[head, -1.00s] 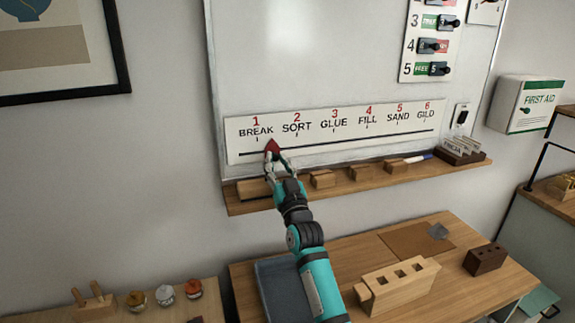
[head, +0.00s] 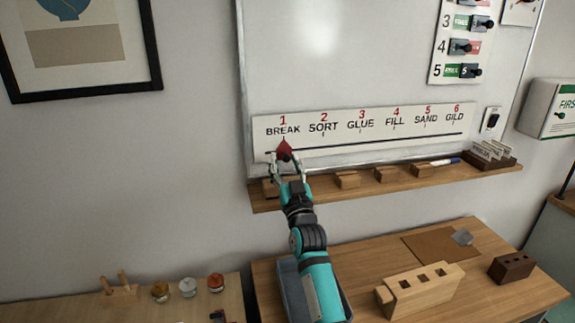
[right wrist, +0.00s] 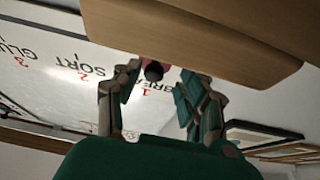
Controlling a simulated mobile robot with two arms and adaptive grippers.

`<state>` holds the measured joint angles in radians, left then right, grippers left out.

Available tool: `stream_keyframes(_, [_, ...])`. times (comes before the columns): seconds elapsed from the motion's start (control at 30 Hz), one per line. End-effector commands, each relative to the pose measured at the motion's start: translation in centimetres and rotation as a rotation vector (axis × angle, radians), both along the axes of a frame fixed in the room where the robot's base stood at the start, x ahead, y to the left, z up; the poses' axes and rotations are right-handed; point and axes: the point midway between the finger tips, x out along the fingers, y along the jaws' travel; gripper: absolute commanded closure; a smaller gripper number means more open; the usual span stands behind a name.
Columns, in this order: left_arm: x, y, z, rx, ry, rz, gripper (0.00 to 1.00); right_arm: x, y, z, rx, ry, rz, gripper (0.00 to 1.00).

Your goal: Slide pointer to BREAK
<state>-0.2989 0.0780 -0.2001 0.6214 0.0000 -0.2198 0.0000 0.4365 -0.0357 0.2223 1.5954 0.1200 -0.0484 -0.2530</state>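The red pointer (head: 284,148) sits on the slider line of the white label strip (head: 395,148), directly under BREAK, the first label. My right gripper (head: 285,158) is just below the pointer, its fingers spread to either side. In the right wrist view, the pointer's dark knob (right wrist: 153,71) shows between the open fingers, with gaps on both sides. No finger is clearly touching it. My left gripper is not in view.
A wooden ledge (head: 330,196) with small wooden blocks (head: 347,180) runs close below the strip. Below stands a table (head: 360,262) with a wooden holed block (head: 425,288) and a grey-blue tray (head: 291,290). The strip right of the pointer is clear.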

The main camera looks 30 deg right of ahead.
Motion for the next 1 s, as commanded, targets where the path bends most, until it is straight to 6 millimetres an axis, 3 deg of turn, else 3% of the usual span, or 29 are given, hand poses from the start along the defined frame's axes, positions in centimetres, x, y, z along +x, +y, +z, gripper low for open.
stream_keyframes(0.37, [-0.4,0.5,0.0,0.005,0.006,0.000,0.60,-0.8,0.1,-0.6,0.001,0.003,-0.001,0.57])
stream_keyframes(0.8, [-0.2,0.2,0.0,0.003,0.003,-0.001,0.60,-8.6,2.2,-3.8,0.000,0.004,0.001,0.57])
stream_keyframes(1.0, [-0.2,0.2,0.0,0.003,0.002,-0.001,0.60,-10.4,2.7,-4.5,0.000,0.001,0.001,0.57])
